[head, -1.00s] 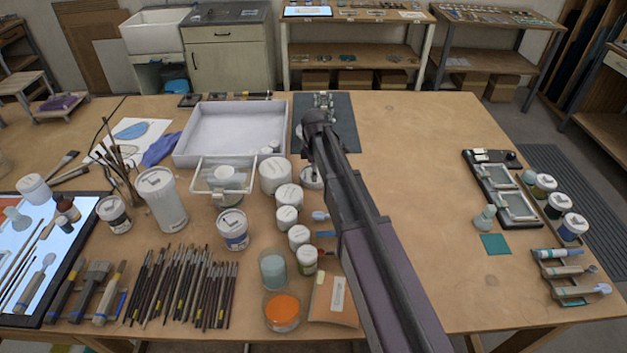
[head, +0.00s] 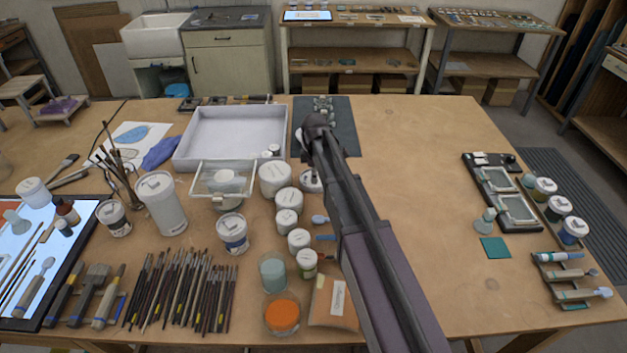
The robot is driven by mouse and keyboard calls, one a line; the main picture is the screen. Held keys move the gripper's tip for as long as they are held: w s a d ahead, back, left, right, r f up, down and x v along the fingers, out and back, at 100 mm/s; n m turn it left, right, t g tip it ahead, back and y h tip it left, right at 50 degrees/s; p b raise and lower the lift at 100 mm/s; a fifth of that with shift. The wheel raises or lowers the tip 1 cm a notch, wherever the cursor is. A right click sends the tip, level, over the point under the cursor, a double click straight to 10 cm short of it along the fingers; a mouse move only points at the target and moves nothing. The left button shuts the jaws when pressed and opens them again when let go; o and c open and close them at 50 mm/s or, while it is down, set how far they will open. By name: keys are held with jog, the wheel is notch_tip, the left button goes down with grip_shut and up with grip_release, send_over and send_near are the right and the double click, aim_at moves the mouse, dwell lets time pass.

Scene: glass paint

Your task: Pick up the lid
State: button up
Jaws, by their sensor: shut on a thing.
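My gripper (head: 306,146) is at the end of my dark arm, over the table just right of the white tray. I see it from behind, and the arm hides most of its fingers. A pale rounded edge, which looks like the white lid (head: 298,139), shows at its left side, and the gripper is shut on it. Most of the lid is hidden. A white jar (head: 309,184) stands just below the gripper in the picture, partly covered by the arm.
The white tray (head: 190,160) is left of the gripper, and a dark mat (head: 343,130) lies behind it. White jars (head: 275,180) stand in a row to the left of my arm. Brushes (head: 180,290) lie at the front left.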

aim_at(311, 185)
jog(key=shift+r, duration=0.1)
grip_shut()
notch_tip(311, 185, up, 10)
jog(key=p, duration=1)
jog(key=shift+s, duration=0.1)
dwell(0.6)
jog(key=s+a+r+m+p, duration=0.1)
jog(key=s+m, duration=0.3)
jog(key=m, duration=0.6)
jog(key=s+a+r+m+p, duration=0.1)
jog(key=s+m, duration=0.4)
jog(key=m, duration=0.5)
jog(key=shift+a, duration=0.85)
jog(key=shift+s, duration=0.15)
